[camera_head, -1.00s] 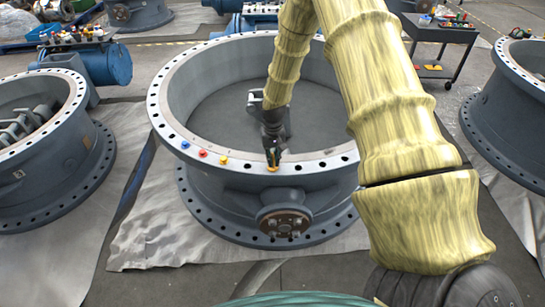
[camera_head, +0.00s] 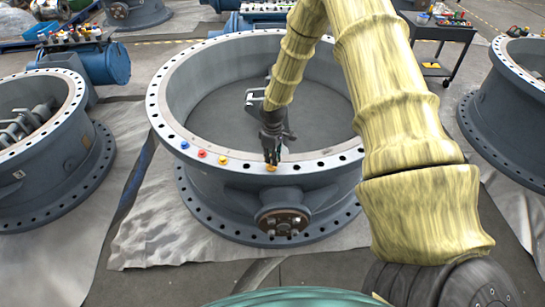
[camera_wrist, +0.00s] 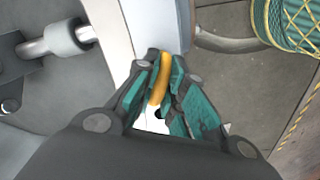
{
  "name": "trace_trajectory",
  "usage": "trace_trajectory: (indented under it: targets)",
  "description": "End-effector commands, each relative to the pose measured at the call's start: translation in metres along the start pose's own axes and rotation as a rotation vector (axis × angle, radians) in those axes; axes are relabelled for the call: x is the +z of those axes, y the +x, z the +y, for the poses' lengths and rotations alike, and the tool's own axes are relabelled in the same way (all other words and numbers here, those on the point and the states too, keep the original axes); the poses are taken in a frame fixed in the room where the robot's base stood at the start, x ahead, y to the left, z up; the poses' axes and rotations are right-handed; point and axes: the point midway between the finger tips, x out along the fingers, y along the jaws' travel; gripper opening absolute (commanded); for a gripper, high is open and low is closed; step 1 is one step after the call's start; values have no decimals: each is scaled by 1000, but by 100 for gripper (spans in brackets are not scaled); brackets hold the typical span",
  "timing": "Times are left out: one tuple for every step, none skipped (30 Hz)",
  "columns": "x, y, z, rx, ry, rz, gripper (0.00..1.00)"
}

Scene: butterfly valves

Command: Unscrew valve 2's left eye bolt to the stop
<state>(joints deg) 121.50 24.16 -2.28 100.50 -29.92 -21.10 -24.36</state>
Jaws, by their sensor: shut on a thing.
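The large grey valve body (camera_head: 240,182) stands on its flange in the middle of the head view, its pale drilled rim on top. My gripper (camera_head: 271,157) reaches down to the near part of this rim. In the wrist view my gripper (camera_wrist: 166,66) is shut on an orange-yellow eye bolt (camera_wrist: 160,78), with its green-padded fingers on either side of the ring. The eye bolt (camera_head: 271,168) also shows at the rim in the head view. Its shank and thread are hidden, so I cannot tell how deep it sits.
Small blue (camera_head: 185,145), red (camera_head: 203,153) and yellow (camera_head: 222,160) markers lie along the rim to the left. Other valves stand at the left (camera_head: 50,165) and right (camera_head: 510,100). A black cart (camera_head: 440,35) stands at the back right. Grey sheeting covers the floor around the valve.

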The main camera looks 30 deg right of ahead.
Motion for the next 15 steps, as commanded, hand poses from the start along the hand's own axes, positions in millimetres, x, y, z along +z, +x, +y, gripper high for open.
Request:
trace_trajectory:
  targets:
    - [0, -2, 1, 1, -42, 2, 0]
    - [0, -2, 2, 1, -70, 2, 0]
    - [0, -2, 2, 1, -107, 2, 0]
    - [0, -2, 2, 1, -136, 1, 0]
    - [0, -2, 2, 1, -165, 1, 0]
    - [0, -2, 3, 1, -202, 1, 0]
    - [0, -2, 3, 1, -230, 1, 0]
    - [0, -2, 3, 1, -259, 1, 0]
    - [0, -2, 3, 1, -298, 1, 0]
    - [-1, -2, 4, 1, -326, 1, 0]
    - [-1, -2, 4, 1, -354, 1, 0]
    - [-1, -2, 4, 2, -393, 1, 0]
    - [-1, -2, 4, 2, -421, 1, 0]
    - [-1, -2, 4, 2, -449, 2, 0]
    - [-1, -2, 5, 2, -487, 1, 0]
